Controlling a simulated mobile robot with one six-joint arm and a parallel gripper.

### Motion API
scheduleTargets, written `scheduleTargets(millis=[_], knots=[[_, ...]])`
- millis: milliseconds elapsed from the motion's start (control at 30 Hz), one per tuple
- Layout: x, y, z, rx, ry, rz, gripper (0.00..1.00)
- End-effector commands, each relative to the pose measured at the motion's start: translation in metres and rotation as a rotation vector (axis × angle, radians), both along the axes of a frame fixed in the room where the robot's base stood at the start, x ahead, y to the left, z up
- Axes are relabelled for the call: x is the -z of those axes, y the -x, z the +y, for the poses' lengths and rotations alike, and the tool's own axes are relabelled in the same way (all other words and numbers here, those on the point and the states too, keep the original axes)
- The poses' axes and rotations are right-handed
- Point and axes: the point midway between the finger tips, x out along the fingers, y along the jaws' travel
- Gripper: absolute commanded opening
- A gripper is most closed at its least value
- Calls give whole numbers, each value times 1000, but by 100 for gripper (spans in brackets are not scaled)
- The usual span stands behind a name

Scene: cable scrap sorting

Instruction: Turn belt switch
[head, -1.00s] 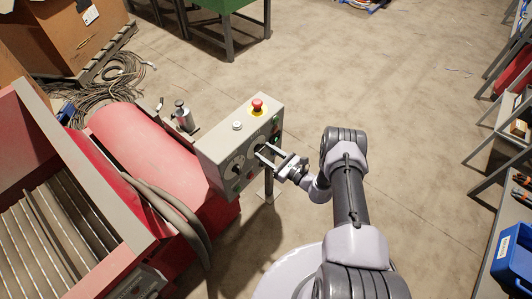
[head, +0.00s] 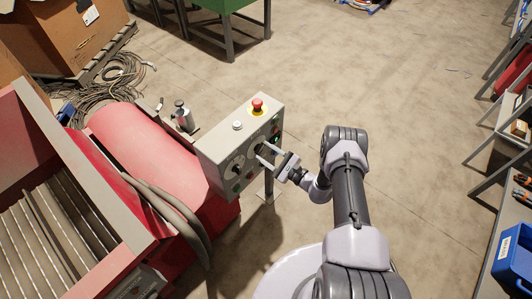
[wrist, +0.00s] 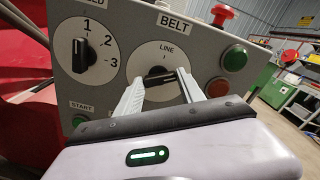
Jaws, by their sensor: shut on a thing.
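The belt switch (wrist: 160,88) is a dark knob on a white round dial, below the words BELT and LINE, on the grey control box (wrist: 125,30). In the wrist view its visible part lies roughly level, below the LINE mark. My gripper (wrist: 160,86) has one pale finger on each side of the knob and is shut on it. The fingers hide the knob's ends. In the head view the control box (head: 212,150) stands beside the red machine, with my gripper (head: 266,156) at its front face.
A speed knob (wrist: 80,55) sits left of the belt dial. A green button (wrist: 235,58) and a red-brown button (wrist: 217,87) are close on the right. A red mushroom button (head: 257,104) tops the box. Thick hoses (head: 175,205) hang left. Floor behind the box is open.

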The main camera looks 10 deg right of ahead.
Motion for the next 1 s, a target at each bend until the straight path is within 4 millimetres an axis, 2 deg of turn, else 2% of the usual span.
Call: scheduleTargets(millis=[700,1000], knots=[[0,2,2,0,542,-391,5],[0,2,2,-1,724,-524,5]])
